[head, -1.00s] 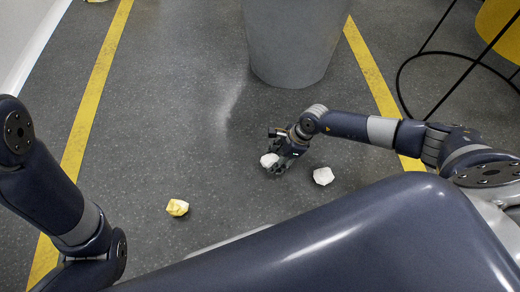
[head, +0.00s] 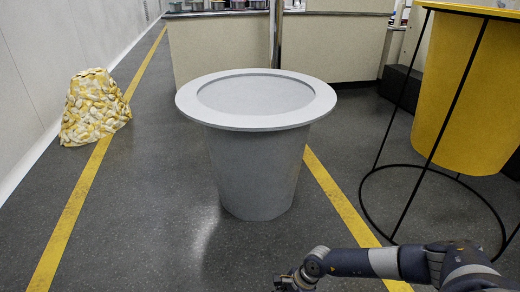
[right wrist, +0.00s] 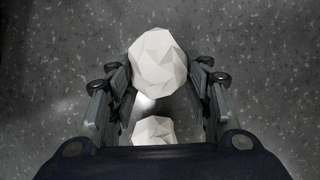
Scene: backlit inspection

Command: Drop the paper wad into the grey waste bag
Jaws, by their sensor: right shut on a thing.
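A white faceted paper wad (right wrist: 158,65) is between the fingertips of my right gripper (right wrist: 160,78) in the right wrist view, with speckled floor behind it. The gripper is shut on it. A second white faceted lump (right wrist: 153,130) shows lower between the fingers, partly hidden by my wrist; its distance is unclear. In the head view my right gripper (head: 292,282) is cut off at the bottom edge, and its wad is not visible there. The grey waste bag (head: 258,172), tapered with a wide round rim, stands upright beyond and left of the gripper. My left gripper is out of view.
A yellow bag (head: 468,95) hangs in a black wire stand (head: 440,168) at the right. A yellow-and-white mottled heap (head: 93,108) sits by the left wall. Yellow lines (head: 92,185) run along the floor. A beige counter (head: 220,48) stands behind.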

